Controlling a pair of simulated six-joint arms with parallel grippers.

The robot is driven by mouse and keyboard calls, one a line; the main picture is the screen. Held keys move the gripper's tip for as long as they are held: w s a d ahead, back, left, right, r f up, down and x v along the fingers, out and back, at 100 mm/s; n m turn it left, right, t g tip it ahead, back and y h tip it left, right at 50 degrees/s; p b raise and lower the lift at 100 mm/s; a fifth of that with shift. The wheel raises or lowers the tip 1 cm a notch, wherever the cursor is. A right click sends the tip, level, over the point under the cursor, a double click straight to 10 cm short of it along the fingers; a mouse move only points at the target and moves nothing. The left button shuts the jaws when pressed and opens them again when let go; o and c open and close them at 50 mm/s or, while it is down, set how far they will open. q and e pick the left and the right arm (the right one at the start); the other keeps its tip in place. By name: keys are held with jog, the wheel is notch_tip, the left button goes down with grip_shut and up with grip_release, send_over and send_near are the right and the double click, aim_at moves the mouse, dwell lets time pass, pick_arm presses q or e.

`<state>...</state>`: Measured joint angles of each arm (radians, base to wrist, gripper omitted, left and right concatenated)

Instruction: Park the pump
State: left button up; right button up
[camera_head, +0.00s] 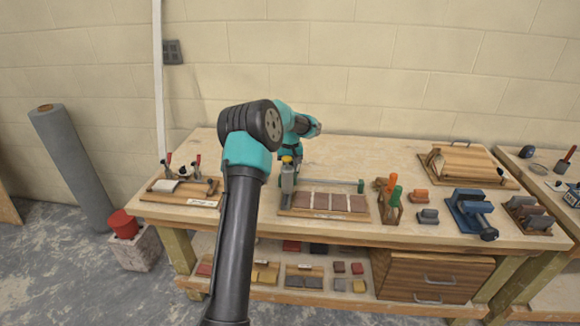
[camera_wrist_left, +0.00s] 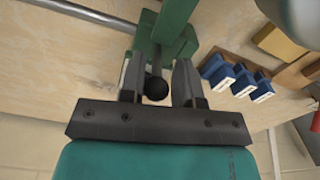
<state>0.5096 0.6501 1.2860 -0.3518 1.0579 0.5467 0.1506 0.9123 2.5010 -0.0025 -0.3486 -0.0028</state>
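I cannot pick out anything that is clearly a pump. In the left wrist view my left gripper (camera_wrist_left: 159,68) has its two dark fingers on either side of a black ball knob (camera_wrist_left: 156,88) below a green lever (camera_wrist_left: 172,20). The knob nearly fills the gap; whether the fingers press on it is unclear. The lever is by a green block on a steel rail (camera_wrist_left: 75,14). In the head view my arm reaches over the left end of a wooden board with dark tiles (camera_head: 335,202), hiding most of the gripper. My right gripper is not in view.
Hand clamps (camera_head: 183,172) stand on a board at left. Orange- and green-handled tools (camera_head: 391,198), a blue vise (camera_head: 470,211) and a wooden panel (camera_head: 465,165) are at right. Blue blocks (camera_wrist_left: 232,76) lie close to the right finger. Bare bench lies behind, between arm and panel.

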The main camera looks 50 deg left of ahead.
pick_arm(q)
jog(key=o, duration=0.4)
jog(key=shift+s+a, duration=0.1)
jog(key=shift+a, duration=0.05)
jog(key=shift+c, duration=0.2)
jog(key=shift+r, duration=0.6)
notch_tip(320, 180, up, 16)
jog(key=shift+r, duration=0.15)
